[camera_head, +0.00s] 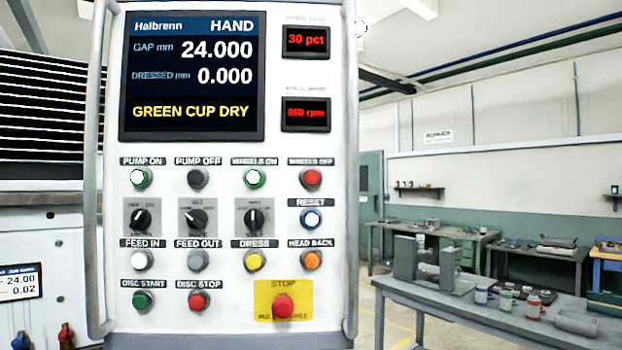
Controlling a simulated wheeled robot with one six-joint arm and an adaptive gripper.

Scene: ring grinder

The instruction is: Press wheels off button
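The wheels off button (311,178) is a round red button in the top button row of the white control panel (345,200), at its right end. The wheels on button (254,177) to its left is green with a bright white centre. The pump on button (140,177) also looks bright in the middle. The screen (192,75) reads HAND, gap 24.000, dressed 0.000 and GREEN CUP DRY. The red displays read 30 pct (306,41) and about 650 rpm (306,114). My gripper is not in view.
A red stop button (283,306) on a yellow plate is lower. Metal rails flank the panel. A workbench (440,300) with jars stands at right.

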